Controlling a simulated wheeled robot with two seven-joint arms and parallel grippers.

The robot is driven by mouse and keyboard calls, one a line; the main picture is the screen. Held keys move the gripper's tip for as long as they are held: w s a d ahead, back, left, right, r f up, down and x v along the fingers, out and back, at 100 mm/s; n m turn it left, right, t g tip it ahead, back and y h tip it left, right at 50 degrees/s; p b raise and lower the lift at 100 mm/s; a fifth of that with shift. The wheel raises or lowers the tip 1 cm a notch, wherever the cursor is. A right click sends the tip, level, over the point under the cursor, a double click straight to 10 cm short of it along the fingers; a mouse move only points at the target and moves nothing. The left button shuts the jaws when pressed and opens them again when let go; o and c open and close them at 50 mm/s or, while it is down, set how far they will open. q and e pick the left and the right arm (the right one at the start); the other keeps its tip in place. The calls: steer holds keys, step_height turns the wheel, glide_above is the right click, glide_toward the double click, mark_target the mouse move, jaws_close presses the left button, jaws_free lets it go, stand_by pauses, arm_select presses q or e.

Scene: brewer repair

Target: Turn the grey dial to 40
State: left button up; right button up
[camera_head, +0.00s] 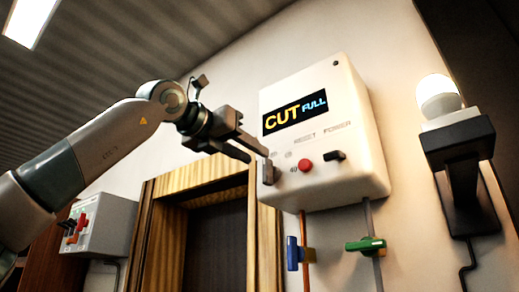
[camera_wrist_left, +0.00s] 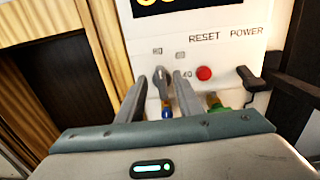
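The grey dial (camera_wrist_left: 160,82) is on the lower left of the white brewer box (camera_head: 316,120). In the wrist view its narrow grip stands nearly upright, its top towards the label that looks like 80; a 40 label (camera_wrist_left: 187,74) is to its right. In the head view the dial (camera_head: 268,171) is at the fingertips. My left gripper (camera_head: 258,154) is open, with one finger on each side of the dial in the wrist view (camera_wrist_left: 160,88). I cannot tell if the fingers touch it. My right gripper is out of view.
A red RESET button (camera_head: 305,166) and black POWER switch (camera_head: 335,156) lie right of the dial. The display (camera_head: 295,112) reads CUT FULL. Below are blue (camera_head: 293,253) and green (camera_head: 365,244) valve handles on pipes. A lit lamp (camera_head: 438,97) is right, a grey switch box (camera_head: 100,224) left.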

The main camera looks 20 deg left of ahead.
mark_target(264, 160)
arm_select(q)
steer(key=shift+p+x, duration=0.65)
steer(key=shift+x, duration=1.25)
jaws_close()
